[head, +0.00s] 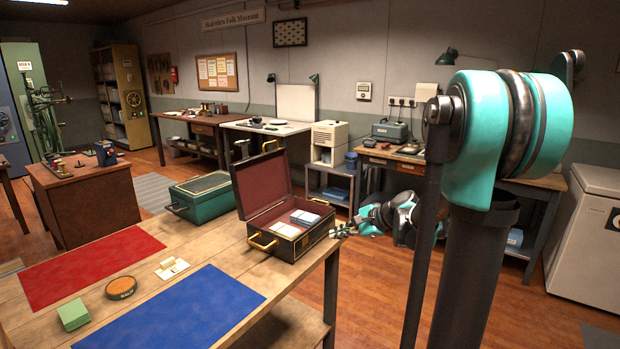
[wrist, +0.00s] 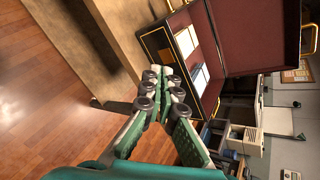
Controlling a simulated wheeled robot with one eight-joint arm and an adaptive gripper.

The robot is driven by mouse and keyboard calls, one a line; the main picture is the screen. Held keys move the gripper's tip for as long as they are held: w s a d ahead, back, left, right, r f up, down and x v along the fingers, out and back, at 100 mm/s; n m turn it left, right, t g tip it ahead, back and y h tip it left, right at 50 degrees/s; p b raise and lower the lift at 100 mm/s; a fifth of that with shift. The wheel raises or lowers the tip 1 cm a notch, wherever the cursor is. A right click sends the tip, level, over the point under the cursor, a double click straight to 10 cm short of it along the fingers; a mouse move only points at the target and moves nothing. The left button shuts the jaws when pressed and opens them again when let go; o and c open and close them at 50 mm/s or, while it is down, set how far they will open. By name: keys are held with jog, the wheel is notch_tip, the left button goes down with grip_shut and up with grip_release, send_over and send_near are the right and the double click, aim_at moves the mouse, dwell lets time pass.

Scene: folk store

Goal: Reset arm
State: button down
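My gripper (head: 343,230) is off the right edge of the wooden table, just right of the open black case. In the wrist view my gripper (wrist: 162,76) has its two green-and-grey fingers converging, with the tips together and nothing visible between them. The open case (head: 287,238) has a dark red lining, brass handles and a raised lid. White and blue card-like stacks (head: 305,219) lie inside it. The case also shows in the wrist view (wrist: 190,12), apart from the fingertips. My arm reaches down beside the table in the head view.
The wooden table (head: 199,262) carries a red mat (head: 90,264), a blue mat (head: 172,311), a green block (head: 73,315), a round brown-rimmed item (head: 121,288) and a green box (head: 201,192). A white chest (head: 587,242) stands at right. Open floor (head: 375,290) lies between.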

jog(key=s+d+f+n+h, duration=0.3)
jog(key=s+f+n, duration=0.1)
jog(key=s, duration=0.4)
jog(key=s+d+f+n+g+h, duration=0.1)
jog(key=s+d+f+n+h, duration=0.2)
jog(key=s, duration=0.5)
jog(key=s+d+f+n+h, duration=0.3)
jog(key=s+f+n, duration=0.3)
jog(key=s+n, duration=0.1)
jog(key=shift+s+d+n+g, duration=0.3)
jog(key=shift+s+d+g, duration=0.1)
jog(key=shift+s, duration=0.45)
